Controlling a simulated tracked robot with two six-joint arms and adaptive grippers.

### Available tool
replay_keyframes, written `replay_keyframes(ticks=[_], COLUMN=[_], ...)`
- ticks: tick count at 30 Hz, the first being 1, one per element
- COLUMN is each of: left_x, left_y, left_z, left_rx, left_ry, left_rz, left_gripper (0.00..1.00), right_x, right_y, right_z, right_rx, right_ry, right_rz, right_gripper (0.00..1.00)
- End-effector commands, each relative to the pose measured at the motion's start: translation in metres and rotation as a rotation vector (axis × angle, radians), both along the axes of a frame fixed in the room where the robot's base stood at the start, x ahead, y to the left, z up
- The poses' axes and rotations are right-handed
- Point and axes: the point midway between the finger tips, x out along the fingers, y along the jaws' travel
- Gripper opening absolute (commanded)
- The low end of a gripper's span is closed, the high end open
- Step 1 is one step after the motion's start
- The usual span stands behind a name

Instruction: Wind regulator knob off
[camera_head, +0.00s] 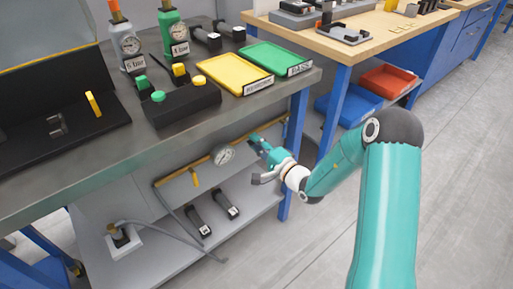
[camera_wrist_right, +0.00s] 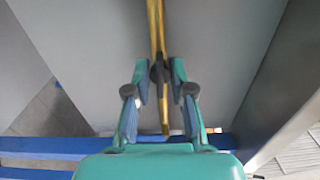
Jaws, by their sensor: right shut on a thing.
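A yellow pipe (camera_head: 180,175) runs under the grey workbench, with a round white gauge (camera_head: 223,155) on it. My right gripper (camera_head: 258,147) is at the pipe, right of the gauge. In the right wrist view the yellow pipe (camera_wrist_right: 157,30) runs down the middle, and a dark regulator knob (camera_wrist_right: 159,73) sits on it between the fingers of my right gripper (camera_wrist_right: 160,78). The gripper is shut on the knob. The gripper hides the knob in the head view. I cannot read the knob's turn. My left gripper is out of view.
The workbench top (camera_head: 60,185) overhangs the pipe, and a blue leg (camera_head: 290,190) stands just right of my right gripper. The lower shelf (camera_head: 165,255) holds dark cylinders (camera_head: 198,221) and a grey hose (camera_head: 170,229). Yellow (camera_head: 236,88) and green (camera_head: 277,71) trays lie above.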

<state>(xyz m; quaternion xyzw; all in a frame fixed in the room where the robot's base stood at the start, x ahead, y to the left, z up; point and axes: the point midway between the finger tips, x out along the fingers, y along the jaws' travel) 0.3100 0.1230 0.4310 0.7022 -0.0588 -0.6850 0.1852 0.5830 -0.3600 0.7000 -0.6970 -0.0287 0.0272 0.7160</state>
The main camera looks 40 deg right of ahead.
Motion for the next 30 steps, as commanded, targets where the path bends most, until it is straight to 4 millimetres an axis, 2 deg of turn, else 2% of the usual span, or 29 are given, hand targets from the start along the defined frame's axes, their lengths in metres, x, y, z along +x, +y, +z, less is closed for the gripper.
replay_keyframes(ticks=[1,17,18,22,30], left_x=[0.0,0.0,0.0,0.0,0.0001], left_y=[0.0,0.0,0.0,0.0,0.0], left_z=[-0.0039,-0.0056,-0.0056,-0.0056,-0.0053], left_rx=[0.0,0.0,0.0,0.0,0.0], left_ry=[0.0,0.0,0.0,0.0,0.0], left_rz=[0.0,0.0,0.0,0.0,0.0], left_gripper=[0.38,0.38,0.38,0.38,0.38], right_x=[-0.0026,-0.0026,-0.0026,-0.0024,-0.001], right_y=[-0.0023,-0.0023,-0.0022,-0.0025,-0.001], right_z=[-0.0087,-0.0072,-0.0073,-0.0064,-0.0029], right_rx=[-0.007,-0.038,-0.038,-0.039,-0.042], right_ry=[0.019,0.016,0.016,0.014,0.006], right_rz=[-0.009,-0.009,-0.008,-0.008,-0.004], right_gripper=[0.0,0.0,0.24,0.46,0.47])
